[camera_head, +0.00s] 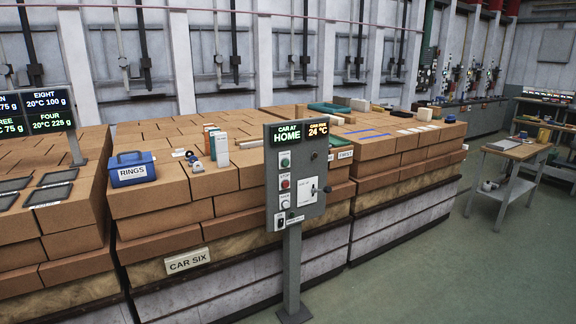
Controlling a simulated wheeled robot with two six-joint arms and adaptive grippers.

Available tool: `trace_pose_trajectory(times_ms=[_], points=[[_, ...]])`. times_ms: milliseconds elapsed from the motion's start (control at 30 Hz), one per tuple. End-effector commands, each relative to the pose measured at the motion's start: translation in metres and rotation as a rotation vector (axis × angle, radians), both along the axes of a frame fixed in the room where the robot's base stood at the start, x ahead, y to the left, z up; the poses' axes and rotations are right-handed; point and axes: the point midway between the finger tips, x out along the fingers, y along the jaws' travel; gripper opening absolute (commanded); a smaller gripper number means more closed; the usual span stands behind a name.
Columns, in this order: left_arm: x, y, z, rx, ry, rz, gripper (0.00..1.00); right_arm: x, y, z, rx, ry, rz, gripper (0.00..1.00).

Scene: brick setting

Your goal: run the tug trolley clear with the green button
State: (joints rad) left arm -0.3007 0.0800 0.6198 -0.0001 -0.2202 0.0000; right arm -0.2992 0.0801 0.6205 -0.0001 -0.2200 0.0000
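A grey control post (292,262) stands in front of the brick stacks, with a control box (305,215) on top. Its display (285,135) reads "CAR AT HOME", with "24 °C" beside it. A green button (285,162) is at the upper left of the box, above a red button (285,184) labelled "STOP". A further small control (285,203) is below the red one. A car stacked with bricks bears the label "CAR SIX" (187,261). I cannot tell which thing is the tug trolley. Neither gripper is in view.
A blue box labelled "RINGS" (132,169) and small items (218,148) lie on the bricks. A second brick stack (412,145) stands to the right. A small table (515,151) and a workbench (543,118) are at far right. The green floor (440,265) at front right is clear.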

Motion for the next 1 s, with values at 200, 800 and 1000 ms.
trace_pose_trajectory(times_ms=[200,800,1000], points=[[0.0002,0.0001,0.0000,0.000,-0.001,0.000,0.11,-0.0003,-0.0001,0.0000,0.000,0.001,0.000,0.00],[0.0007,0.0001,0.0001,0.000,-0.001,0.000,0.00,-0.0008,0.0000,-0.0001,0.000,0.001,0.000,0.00],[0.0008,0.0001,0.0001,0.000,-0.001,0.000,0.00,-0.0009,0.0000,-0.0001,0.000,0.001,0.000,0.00]])
